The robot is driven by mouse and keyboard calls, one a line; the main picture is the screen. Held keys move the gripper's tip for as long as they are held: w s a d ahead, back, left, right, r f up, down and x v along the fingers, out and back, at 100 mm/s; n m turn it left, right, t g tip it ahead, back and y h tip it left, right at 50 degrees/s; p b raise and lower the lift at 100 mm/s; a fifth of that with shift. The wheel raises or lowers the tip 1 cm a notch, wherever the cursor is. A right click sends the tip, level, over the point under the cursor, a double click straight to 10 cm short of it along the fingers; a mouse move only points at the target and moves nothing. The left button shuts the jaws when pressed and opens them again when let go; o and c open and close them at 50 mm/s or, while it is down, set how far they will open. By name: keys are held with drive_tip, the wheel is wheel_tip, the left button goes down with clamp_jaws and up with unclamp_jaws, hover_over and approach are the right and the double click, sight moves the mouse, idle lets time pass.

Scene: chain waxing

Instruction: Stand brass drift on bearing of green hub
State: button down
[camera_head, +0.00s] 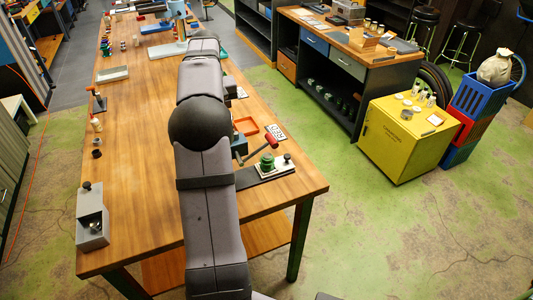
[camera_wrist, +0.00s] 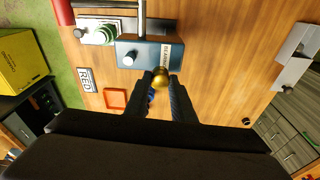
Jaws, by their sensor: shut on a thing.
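The green hub (camera_head: 267,163) stands on a dark and pale plate near the right edge of the bench; it also shows at the upper left of the wrist view (camera_wrist: 107,33). Its bearing is too small to make out. In the wrist view, my gripper (camera_wrist: 161,84) is shut on the brass drift (camera_wrist: 160,76), seen end-on as a gold round shape between the fingertips. The drift is apart from the hub, to its lower right in that view. In the head view my arm hides the gripper and drift.
A blue-grey block (camera_wrist: 172,53) with a white knob lies just beyond the fingertips. A red-handled tool (camera_head: 270,141) rests close to the hub. An orange tray (camera_head: 245,126) and a lettered card (camera_head: 275,132) lie nearby. A grey box (camera_head: 92,229) sits at the left edge.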

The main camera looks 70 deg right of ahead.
drive_tip(key=s+d+f+m+b, duration=0.2)
drive_tip(key=s+d+f+m, duration=0.15)
drive_tip(key=s+d, duration=0.8)
drive_tip(key=p, duration=0.2)
approach(267, 154)
drive_tip(key=shift+g, duration=0.3)
drive_tip(key=shift+w+d+f, duration=0.15)
drive_tip(key=shift+f, duration=1.1)
drive_tip(key=shift+w+d+f, duration=0.1)
drive_tip(key=shift+w+f, duration=0.05)
drive_tip(key=shift+f, duration=1.1)
drive_tip(key=shift+f, duration=0.2)
drive_tip(key=c, duration=1.5)
unclamp_jaws()
drive_tip(key=shift+r, duration=0.1)
drive_tip(key=r, duration=0.4)
drive_tip(key=a+r+b, duration=0.1)
drive_tip(key=r, duration=0.3)
drive_tip(key=r+b, duration=0.1)
drive_tip(key=r, duration=0.3)
drive_tip(key=shift+s+a, duration=0.35)
